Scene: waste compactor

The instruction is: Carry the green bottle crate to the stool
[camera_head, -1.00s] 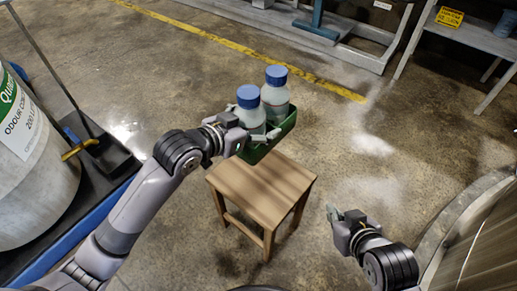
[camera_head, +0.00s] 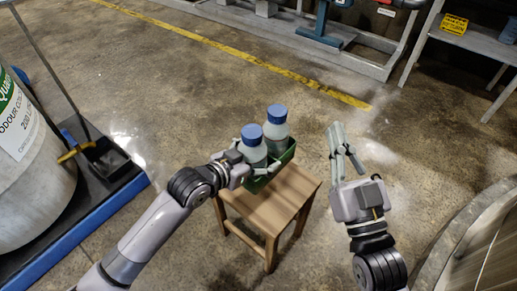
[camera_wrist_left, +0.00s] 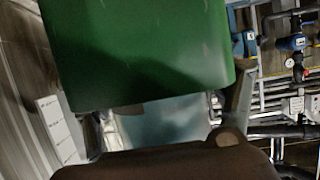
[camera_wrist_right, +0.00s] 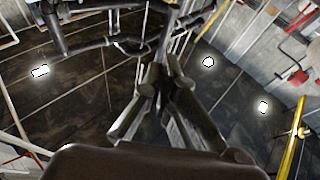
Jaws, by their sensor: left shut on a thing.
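The green bottle crate (camera_head: 283,161) holds two grey bottles with blue caps, the near bottle (camera_head: 254,150) and the far bottle (camera_head: 275,125). It is upright over the far part of the wooden stool (camera_head: 262,204); I cannot tell whether it touches the seat. My left gripper (camera_head: 250,161) is shut on the crate at its near left end, its fingers on either side close to the near bottle. In the left wrist view the crate's green wall (camera_wrist_left: 145,50) fills the top middle. My right gripper (camera_head: 338,140) is empty, right of the stool, its fingertips together in the right wrist view (camera_wrist_right: 166,82).
A white drum (camera_head: 30,170) stands on a blue-edged platform (camera_head: 100,212) at the left. A curved metal rim (camera_head: 470,225) is at the lower right. Grey benches (camera_head: 480,40) stand at the back. The floor behind the stool, with a yellow line (camera_head: 220,45), is clear.

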